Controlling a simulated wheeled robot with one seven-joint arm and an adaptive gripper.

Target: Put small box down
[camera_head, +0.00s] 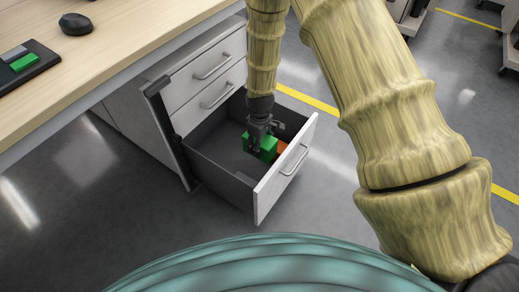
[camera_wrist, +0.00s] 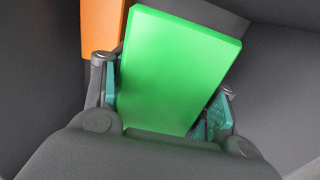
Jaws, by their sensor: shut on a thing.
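The small box is a bright green block (camera_head: 267,146) in the head view. It fills the middle of the wrist view (camera_wrist: 178,70) and looks slightly tilted there. My gripper (camera_head: 262,137) points down into the open bottom drawer (camera_head: 222,178) and is shut on the green box. In the wrist view its fingers (camera_wrist: 165,105) press on both sides of the box. I cannot tell whether the box touches the drawer floor.
An orange object (camera_head: 282,148) lies in the drawer beside the green box, near the drawer front (camera_head: 287,168). It also shows in the wrist view (camera_wrist: 100,25). The left part of the drawer floor is bare. A desk (camera_head: 110,40) with a mouse (camera_head: 76,24) stands at left.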

